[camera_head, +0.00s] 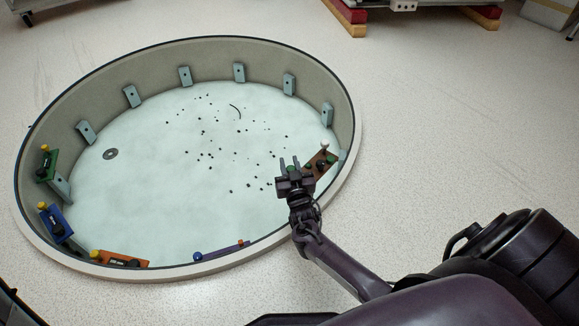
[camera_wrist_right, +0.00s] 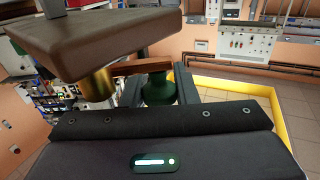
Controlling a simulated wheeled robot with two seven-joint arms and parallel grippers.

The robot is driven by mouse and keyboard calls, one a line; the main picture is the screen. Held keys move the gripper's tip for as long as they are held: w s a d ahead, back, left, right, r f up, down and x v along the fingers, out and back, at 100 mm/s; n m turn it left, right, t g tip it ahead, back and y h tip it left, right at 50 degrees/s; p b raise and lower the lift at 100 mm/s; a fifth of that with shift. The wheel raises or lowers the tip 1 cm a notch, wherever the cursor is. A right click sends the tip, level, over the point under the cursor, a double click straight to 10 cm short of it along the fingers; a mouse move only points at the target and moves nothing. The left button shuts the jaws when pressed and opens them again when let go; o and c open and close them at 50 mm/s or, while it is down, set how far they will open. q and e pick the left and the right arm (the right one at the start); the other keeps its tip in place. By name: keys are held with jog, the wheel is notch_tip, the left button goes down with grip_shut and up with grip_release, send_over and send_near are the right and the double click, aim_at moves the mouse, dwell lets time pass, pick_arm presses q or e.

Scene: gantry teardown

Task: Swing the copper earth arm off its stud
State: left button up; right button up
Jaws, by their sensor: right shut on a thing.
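My right gripper (camera_head: 289,163) reaches over the near right rim of the round pit, beside a brown board (camera_head: 327,158) on the inner wall. In the right wrist view its two dark fingers (camera_wrist_right: 160,90) are shut on a dark green knob (camera_wrist_right: 158,88). A copper-brown bar (camera_wrist_right: 140,67) runs just above the knob, toward a brass post (camera_wrist_right: 97,85) at the left. I take this bar to be the copper earth arm. A thick brown block (camera_wrist_right: 95,40) hides part of the bar and the post top. The stud cannot be made out. My left gripper is not in view.
The pit rim (camera_head: 355,130) surrounds a pale floor with many small dark specks. Green (camera_head: 49,168), blue (camera_head: 60,228) and orange (camera_head: 120,258) units sit along the left and near wall. Speckled floor to the right is clear. Red blocks (camera_head: 345,10) stand at the back.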

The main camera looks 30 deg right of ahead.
jog(key=shift+w+d+m+g+h+b, duration=0.25)
jog(key=shift+m+g+h, duration=0.3)
jog(key=shift+h, duration=0.4)
jog(key=shift+w+d+m+g+h+b, duration=0.25)
jog(key=shift+m+g+h, duration=0.1)
jog(key=shift+m+h, duration=0.5)
jog(key=o, duration=1)
jog(key=shift+c, duration=0.2)
jog(key=shift+s, duration=0.1)
